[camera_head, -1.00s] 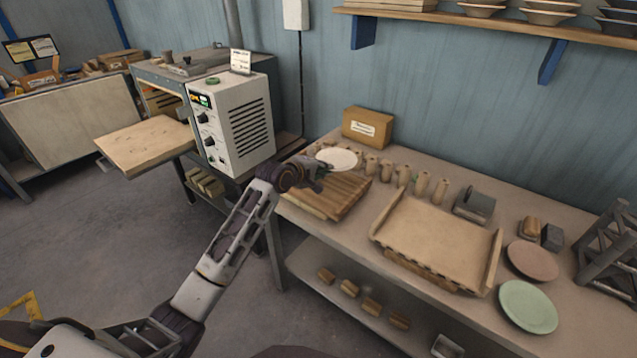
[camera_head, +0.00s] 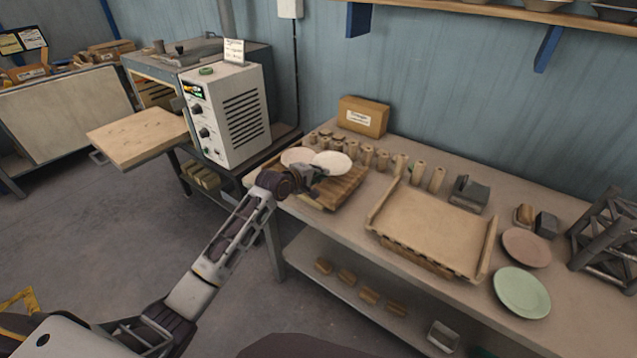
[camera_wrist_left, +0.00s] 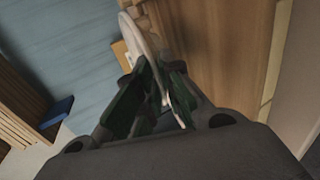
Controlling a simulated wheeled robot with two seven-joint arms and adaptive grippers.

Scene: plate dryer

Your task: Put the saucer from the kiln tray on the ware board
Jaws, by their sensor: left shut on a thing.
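My left gripper (camera_head: 316,170) is shut on a white saucer (camera_head: 332,162), holding it by its near edge over the slatted wooden board (camera_head: 342,190) at the left end of the table. In the left wrist view the saucer (camera_wrist_left: 138,38) shows nearly edge-on between the fingers (camera_wrist_left: 150,85). I cannot tell whether it touches the board. A pinkish saucer (camera_head: 295,156) shows just left of it, partly hidden. A wide tan tray with raised side rails (camera_head: 435,222) is empty in the middle of the table. My right gripper is not in view.
Several small clay cups (camera_head: 383,160) stand behind the board, with a cardboard box (camera_head: 363,116) further back. A pink plate (camera_head: 526,247) and a green plate (camera_head: 521,291) lie at the right, near a grey metal rack (camera_head: 600,230). A white control box (camera_head: 229,115) stands left of the table.

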